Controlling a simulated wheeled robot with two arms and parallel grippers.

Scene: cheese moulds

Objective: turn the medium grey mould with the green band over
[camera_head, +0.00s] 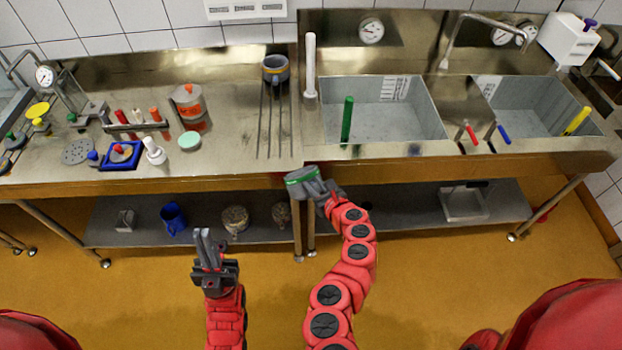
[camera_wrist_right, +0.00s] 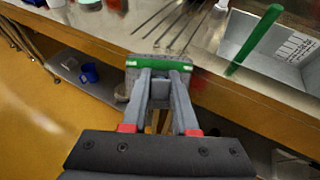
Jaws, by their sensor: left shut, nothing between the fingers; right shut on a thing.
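The grey mould with the green band (camera_head: 300,175) is held in front of the counter's front edge in the head view. My right gripper (camera_head: 322,190) is shut on it. In the right wrist view the mould (camera_wrist_right: 160,64) sits between the fingertips, its green band running across it; the fingers hide part of it. I cannot tell which way its opening faces. My left gripper (camera_head: 204,243) is shut and empty, pointing up in front of the lower shelf, apart from the mould.
The steel counter (camera_head: 235,135) has a free strip near the bars (camera_head: 273,120), with a grey mug-like vessel (camera_head: 275,69) behind. Left stand an orange-banded mould (camera_head: 188,101), a blue frame (camera_head: 121,155) and small tools. Two sinks (camera_head: 385,125) lie right. A blue jug (camera_head: 173,218) stands below.

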